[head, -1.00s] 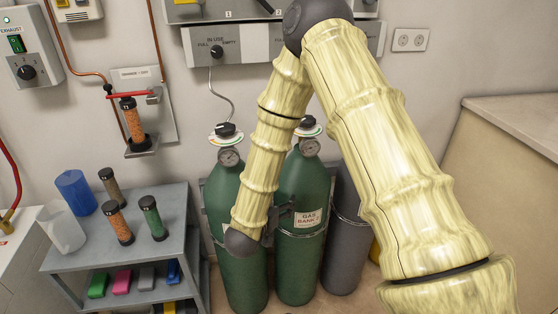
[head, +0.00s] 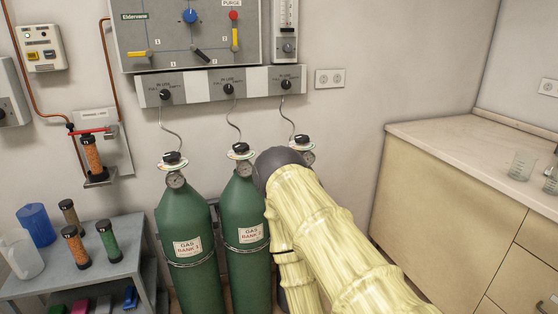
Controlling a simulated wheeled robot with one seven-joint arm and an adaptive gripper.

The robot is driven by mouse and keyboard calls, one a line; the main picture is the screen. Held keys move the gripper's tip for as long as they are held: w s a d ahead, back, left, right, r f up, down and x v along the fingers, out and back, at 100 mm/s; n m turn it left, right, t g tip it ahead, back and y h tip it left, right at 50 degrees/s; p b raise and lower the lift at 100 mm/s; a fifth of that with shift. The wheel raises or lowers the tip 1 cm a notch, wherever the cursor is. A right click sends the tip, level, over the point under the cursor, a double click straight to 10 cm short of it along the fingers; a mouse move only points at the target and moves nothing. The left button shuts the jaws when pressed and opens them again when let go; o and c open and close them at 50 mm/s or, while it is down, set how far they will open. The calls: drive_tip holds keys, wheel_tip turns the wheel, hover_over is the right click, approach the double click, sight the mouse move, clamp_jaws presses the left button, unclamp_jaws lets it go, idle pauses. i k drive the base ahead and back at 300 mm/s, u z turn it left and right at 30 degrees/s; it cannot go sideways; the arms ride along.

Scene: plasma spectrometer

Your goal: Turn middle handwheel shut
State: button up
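The middle handwheel (head: 240,148) is a dark knob over a pale, coloured-edged disc. It sits on top of the middle green gas cylinder (head: 240,210), labelled Gas Bank 2, with a round gauge just below. The left handwheel (head: 173,158) tops the green Gas Bank 1 cylinder (head: 188,220). The right handwheel (head: 302,141) shows just above my arm, which hides most of its cylinder. My pale yellow arm rises from the lower right to a dark elbow right of the middle cylinder's neck, then bends downward. My gripper is not visible.
A grey panel (head: 140,62) with dials and a strip of three knobs (head: 228,89) hangs above the cylinders, joined by thin hoses. A grey shelf (head: 100,268) with bottles and capped tubes stands left. A beige counter (head: 450,150) with glass beakers stands right.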

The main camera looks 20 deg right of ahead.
sight(239, 148)
drive_tip(key=z, duration=0.4)
drive_tip(key=k, duration=0.9)
drive_tip(key=u, duration=0.4)
drive_tip(key=i, duration=1.5)
drive_tip(key=z, duration=0.35)
